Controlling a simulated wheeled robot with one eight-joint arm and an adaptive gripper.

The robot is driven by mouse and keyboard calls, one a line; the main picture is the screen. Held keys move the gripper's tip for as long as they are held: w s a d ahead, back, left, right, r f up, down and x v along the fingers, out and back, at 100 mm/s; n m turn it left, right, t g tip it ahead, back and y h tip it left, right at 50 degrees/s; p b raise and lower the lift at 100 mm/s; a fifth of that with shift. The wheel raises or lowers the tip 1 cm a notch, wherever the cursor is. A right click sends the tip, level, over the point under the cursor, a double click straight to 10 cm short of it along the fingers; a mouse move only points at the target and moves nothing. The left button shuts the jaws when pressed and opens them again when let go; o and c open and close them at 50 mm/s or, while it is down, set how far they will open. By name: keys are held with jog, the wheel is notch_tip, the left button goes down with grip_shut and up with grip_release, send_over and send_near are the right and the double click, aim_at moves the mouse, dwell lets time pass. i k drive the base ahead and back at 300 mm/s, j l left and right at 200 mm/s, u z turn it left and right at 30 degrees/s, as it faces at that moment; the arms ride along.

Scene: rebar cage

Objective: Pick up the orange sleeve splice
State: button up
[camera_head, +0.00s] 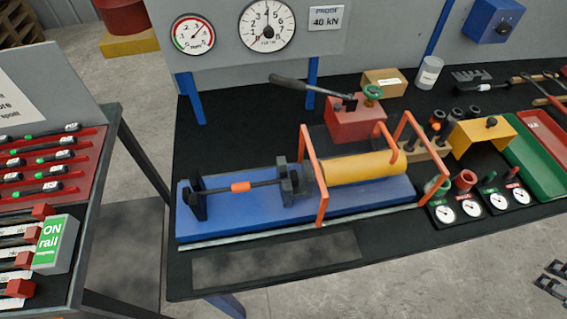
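The orange sleeve splice (240,187) is a short orange cylinder around a thin dark bar. The bar lies level across the left half of a blue test bed (232,219), between a black end bracket (195,197) and a dark grip block (296,184). The splice is clear of both brackets and fully visible. My gripper (552,279) shows at the lower right edge, partly cut off, far from the splice and off the bench's front side. Its two dark fingers appear apart, with nothing seen between them.
Orange guard frames (313,175) and a yellow cylinder (363,168) stand right of the splice. A red pump (354,120) with a long handle is behind. Dial gauges (445,211) are at right. A rack of bars (43,160) stands left, across a floor gap.

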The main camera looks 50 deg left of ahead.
aim_at(236, 188)
jog(key=u, duration=0.85)
jog(key=i+u, duration=0.1)
jog(key=u, duration=1.2)
jog(key=i+u, duration=0.1)
jog(key=u, duration=0.8)
